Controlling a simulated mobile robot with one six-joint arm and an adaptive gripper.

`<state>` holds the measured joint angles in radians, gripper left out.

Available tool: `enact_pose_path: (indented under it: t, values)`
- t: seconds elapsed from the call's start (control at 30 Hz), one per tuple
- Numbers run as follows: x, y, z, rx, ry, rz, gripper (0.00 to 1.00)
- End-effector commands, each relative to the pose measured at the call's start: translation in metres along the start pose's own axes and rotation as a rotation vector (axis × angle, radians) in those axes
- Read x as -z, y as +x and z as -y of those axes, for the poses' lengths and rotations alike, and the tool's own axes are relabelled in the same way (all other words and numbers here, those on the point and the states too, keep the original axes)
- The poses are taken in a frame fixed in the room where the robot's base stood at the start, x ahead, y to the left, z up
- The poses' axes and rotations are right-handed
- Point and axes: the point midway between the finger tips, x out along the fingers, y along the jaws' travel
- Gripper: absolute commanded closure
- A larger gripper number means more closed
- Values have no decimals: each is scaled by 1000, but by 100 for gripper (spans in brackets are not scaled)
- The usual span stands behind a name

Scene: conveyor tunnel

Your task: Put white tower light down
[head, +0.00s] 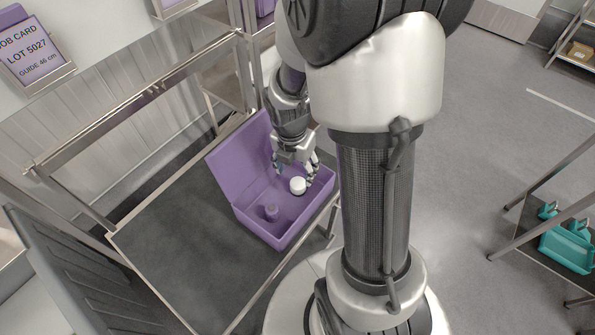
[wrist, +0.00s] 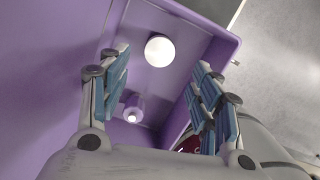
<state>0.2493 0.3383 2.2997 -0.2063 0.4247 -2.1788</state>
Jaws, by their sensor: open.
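The white tower light (head: 298,186) is inside an open purple case (head: 262,237), toward the right of its floor. In the wrist view the white tower light (wrist: 159,50) shows as a bright round white top. It lies just ahead of and between the fingertips, with clear space on both sides. My gripper (head: 296,170) reaches down into the case right above the light. In the wrist view my gripper (wrist: 160,75) is open, blue-padded fingers spread wide, and holds nothing. The light's lower part is hidden from above.
A small purple post (head: 271,212) stands in the case near the front left. The case's raised lid (head: 238,160) is close on the left of my gripper. The case sits on a dark conveyor belt (head: 175,240) with metal rails. A teal bin (head: 566,250) is far right.

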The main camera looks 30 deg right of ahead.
Motion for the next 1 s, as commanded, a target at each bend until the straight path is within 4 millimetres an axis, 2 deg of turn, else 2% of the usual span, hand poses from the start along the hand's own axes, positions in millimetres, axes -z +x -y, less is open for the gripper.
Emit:
enact_pose_path:
  t: [0.03, 0.27, 0.37, 0.47, 0.7, 0.9, 1.0]
  values:
    - [-1, -12, -1, -3, 0, 2, 42]
    - [0, -33, 0, -2, 12, 2, 42]
    - [4, -49, -2, -18, 101, 13, 42]
    - [12, -79, -2, -52, 303, 28, 42]
    - [54, -165, 11, -185, 1018, -3, 42]
    - [97, -215, 34, -279, 1595, -128, 42]
    - [115, -229, 46, -302, 1821, -202, 42]
